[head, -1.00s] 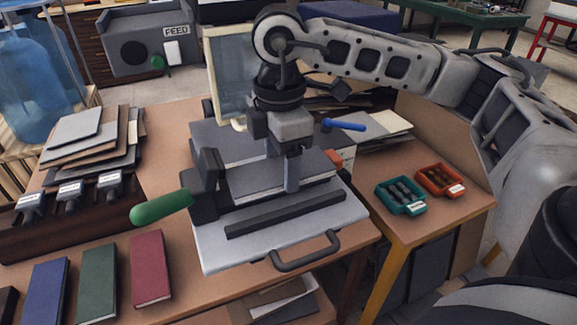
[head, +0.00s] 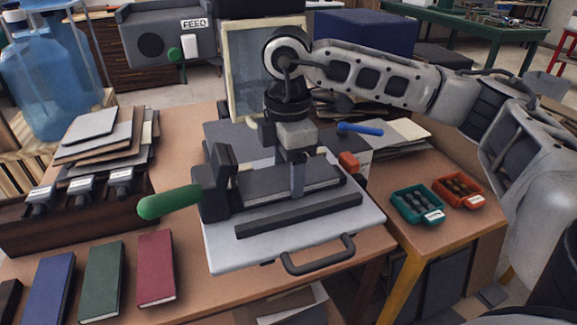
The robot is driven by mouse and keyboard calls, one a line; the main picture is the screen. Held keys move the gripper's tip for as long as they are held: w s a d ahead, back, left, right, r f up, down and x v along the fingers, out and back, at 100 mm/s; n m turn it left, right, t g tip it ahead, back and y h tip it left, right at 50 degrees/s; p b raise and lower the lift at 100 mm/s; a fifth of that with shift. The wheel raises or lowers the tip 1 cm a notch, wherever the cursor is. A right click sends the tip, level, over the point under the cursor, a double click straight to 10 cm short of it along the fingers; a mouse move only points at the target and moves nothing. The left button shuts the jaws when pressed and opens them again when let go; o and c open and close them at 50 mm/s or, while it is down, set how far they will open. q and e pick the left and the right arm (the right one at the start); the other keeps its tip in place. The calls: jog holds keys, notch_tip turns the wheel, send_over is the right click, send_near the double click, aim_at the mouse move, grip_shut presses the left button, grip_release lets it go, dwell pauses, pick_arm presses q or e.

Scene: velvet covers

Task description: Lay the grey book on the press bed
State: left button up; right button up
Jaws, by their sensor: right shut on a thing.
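The press stands on the table, with a pale metal bed (head: 228,255), a dark bar (head: 300,215) across its front and a green-handled lever (head: 170,202) at its left. My right gripper (head: 297,180) points down over the bed, shut on the grey book (head: 265,186). The book lies roughly flat behind the bar, with a pale edge along its near side. One finger covers part of its front. I cannot tell whether the book touches the bed. My left gripper is not in view.
Blue, green and red books (head: 156,268) lie front left. Labelled tools (head: 82,188) and a stack of boards (head: 95,135) are at the left. Teal (head: 417,205) and orange (head: 458,188) trays sit to the right. A black handle (head: 318,258) sticks out at the press's front.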

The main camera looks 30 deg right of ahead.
jog(key=o, duration=1.1)
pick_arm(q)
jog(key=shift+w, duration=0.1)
pick_arm(e)
jog(key=shift+o, duration=0.2)
jog(key=shift+r, duration=0.1)
pick_arm(q)
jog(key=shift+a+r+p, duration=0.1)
jog(key=shift+p, duration=0.45)
pick_arm(e)
notch_tip(320, 180, up, 12)
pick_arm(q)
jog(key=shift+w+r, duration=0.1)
pick_arm(e)
jog(key=shift+s, duration=0.1)
